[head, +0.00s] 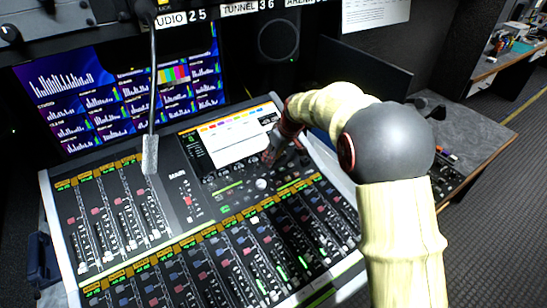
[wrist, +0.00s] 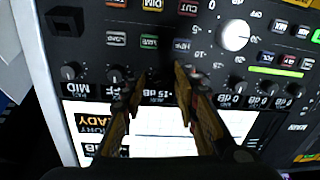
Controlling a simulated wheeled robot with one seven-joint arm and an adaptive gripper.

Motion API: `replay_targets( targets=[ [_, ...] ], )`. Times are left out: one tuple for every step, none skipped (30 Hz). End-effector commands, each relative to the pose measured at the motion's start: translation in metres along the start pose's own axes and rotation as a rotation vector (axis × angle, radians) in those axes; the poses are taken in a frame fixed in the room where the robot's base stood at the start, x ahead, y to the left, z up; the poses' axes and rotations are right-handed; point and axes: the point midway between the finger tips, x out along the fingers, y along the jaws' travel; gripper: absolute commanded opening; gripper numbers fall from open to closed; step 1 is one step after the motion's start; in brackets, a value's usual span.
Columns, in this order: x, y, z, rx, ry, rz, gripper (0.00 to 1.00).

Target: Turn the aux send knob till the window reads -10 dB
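My gripper (head: 270,156) is low over the mixing console, at the row of small knobs below its lit screen. In the wrist view my gripper (wrist: 160,76) has its two fingers apart, one on each side of a dark spot in the knob row. The aux send knob is not clearly visible there; I cannot tell if the fingers touch it. A small readout (wrist: 162,98) between the fingers appears upside down and seems to show 15 dB, partly hidden and hard to read.
Neighbouring small knobs (wrist: 68,72) stand close on both sides. A big white dial (wrist: 235,35) and lit buttons (wrist: 149,41) lie near. The console screen (head: 230,138) is behind the gripper. A gooseneck lamp (head: 150,155) hangs over the console's left part.

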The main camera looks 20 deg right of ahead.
Motion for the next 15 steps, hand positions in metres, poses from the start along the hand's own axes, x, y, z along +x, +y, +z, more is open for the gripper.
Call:
replay_targets(
  targets=[
    [-0.0001,0.0,0.0001,0.0,0.0,0.0,0.26],
    [-0.0001,0.0001,0.0001,0.0,0.0,0.0,0.24],
    [-0.0001,0.0,0.0001,0.0,0.0,0.0,0.22],
    [-0.0001,0.0001,0.0002,0.0,0.0,0.0,0.2],
    [-0.0001,0.0001,0.0002,0.0,0.0,0.0,0.18],
    [-0.0001,0.0001,0.0002,0.0,0.0,0.0,0.16],
    [-0.0001,0.0001,0.0002,0.0,0.0,0.0,0.14],
    [-0.0001,0.0001,0.0002,0.0,0.0,0.0,0.12],
    [-0.0001,0.0001,0.0002,0.0,0.0,0.0,0.1],
    [-0.0001,0.0001,0.0002,0.0,0.0,0.0,0.08],
    [-0.0001,0.0,0.0002,0.0,0.0,0.0,0.07],
    [-0.0001,0.0,0.0002,0.0,0.0,0.0,0.04],
    [-0.0001,0.0,0.0002,0.0,0.0,0.0,0.03],
    [-0.0001,0.0,0.0002,0.0,0.0,0.0,0.01],
    [-0.0001,0.0,0.0002,0.0,0.0,0.0,0.0]
  ],
)
